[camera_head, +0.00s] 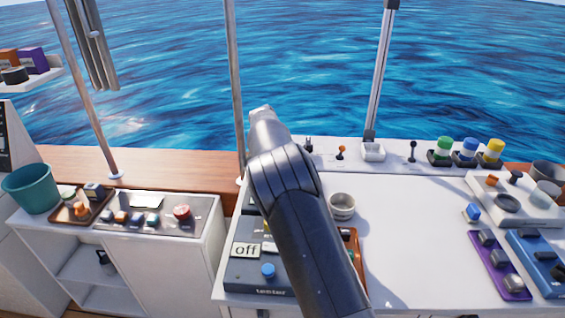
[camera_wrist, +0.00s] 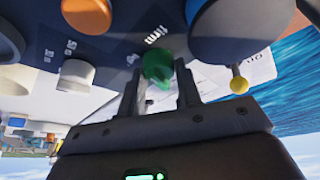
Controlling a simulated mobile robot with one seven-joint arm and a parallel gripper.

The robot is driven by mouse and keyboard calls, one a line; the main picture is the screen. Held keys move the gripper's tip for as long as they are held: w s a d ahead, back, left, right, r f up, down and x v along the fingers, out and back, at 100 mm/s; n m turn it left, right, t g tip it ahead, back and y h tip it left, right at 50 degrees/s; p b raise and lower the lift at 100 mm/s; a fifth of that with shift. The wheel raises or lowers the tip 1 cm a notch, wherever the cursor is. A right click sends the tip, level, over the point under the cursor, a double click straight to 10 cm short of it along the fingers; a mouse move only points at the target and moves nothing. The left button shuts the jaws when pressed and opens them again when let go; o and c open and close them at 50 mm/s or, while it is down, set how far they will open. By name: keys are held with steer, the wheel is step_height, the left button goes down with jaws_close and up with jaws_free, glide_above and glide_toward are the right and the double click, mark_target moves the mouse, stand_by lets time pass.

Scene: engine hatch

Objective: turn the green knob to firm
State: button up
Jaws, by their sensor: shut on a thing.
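The green knob (camera_wrist: 157,66) sits on a dark blue panel (camera_wrist: 110,45) in the wrist view. The word "firm" (camera_wrist: 156,33) is printed on the panel beside it, and a second, partly covered label lies near the knob's left side. My gripper (camera_wrist: 159,82) has one finger on each side of the knob and is shut on it. The knob's pointing direction is hard to tell. In the head view my arm hides the knob and my gripper.
An orange knob (camera_wrist: 87,14), a white knob (camera_wrist: 76,75) and a large dark blue round part (camera_wrist: 230,35) are close by. In the head view, a panel (camera_head: 240,275) with an "off" label and a blue button (camera_head: 268,270) lies left of my arm. A cup (camera_head: 342,206) stands right.

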steer(key=shift+w+m+g+h, duration=0.1)
steer(key=shift+m+g+h, duration=0.25)
steer(key=shift+m, duration=0.8)
steer(key=shift+m+g+h, duration=0.25)
steer(key=shift+m+g, duration=0.1)
steer(key=shift+m, duration=0.8)
steer(key=o, duration=1)
steer(key=shift+c, duration=0.2)
steer(key=shift+r, duration=0.1)
steer(key=v, duration=1)
steer(key=shift+a+r, duration=0.2)
steer(key=shift+r, duration=0.1)
